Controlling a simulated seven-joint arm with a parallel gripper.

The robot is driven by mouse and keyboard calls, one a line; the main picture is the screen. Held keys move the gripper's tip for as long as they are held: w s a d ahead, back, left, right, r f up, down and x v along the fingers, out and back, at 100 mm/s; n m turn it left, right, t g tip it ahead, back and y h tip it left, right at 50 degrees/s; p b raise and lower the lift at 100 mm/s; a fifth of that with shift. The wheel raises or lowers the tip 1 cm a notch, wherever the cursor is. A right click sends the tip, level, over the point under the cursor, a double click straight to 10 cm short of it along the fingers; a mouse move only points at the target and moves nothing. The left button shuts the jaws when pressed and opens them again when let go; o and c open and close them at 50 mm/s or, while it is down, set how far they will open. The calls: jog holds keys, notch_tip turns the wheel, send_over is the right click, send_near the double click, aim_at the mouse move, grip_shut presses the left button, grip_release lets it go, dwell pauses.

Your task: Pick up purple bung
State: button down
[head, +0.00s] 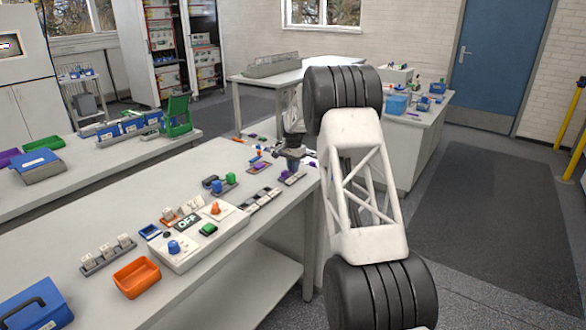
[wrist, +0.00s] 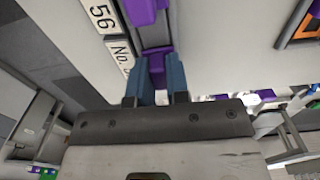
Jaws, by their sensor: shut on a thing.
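My gripper (head: 292,168) is low over the far right end of the long bench in the head view. In the wrist view its two blue fingers (wrist: 159,75) are closed on a small purple piece, the purple bung (wrist: 157,52), which shows only in part between the fingertips. In the head view purple shows just under the fingers, but the bung's outline is too small to tell. Another purple block (wrist: 140,11) lies just beyond in the wrist view, beside white plates (wrist: 103,15) marked "56" and "No.". I cannot tell whether the held bung is clear of its holder.
A white control box (head: 190,250) with coloured knobs and an "OFF" display stands on the bench (head: 100,215). An orange bin (head: 136,277) and a blue case (head: 38,308) are near its front left. Small racks (head: 262,199) lie close to my gripper. The aisle at right is clear.

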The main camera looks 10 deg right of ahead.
jog(key=shift+r, duration=0.1)
jog(key=shift+r, duration=1.65)
jog(key=shift+s+r, duration=0.1)
jog(key=shift+s, duration=0.1)
jog(key=shift+s+a+r, duration=0.1)
jog(key=shift+s+r, duration=0.1)
jog(key=shift+s, duration=2.4)
jog(key=shift+s+r, duration=0.25)
jog(key=shift+s, duration=2.35)
jog(key=shift+s+a+r, duration=0.1)
jog(key=shift+s+r, duration=0.1)
jog(key=shift+s, duration=2.4)
jog(key=w+a+r, duration=0.1)
jog(key=a, duration=0.5)
jog(key=w+a+r, duration=0.1)
jog(key=w+a, duration=0.1)
jog(key=a, duration=0.4)
jog(key=shift+w+r, duration=0.25)
jog(key=shift+w, duration=0.05)
jog(key=shift+f, duration=0.3)
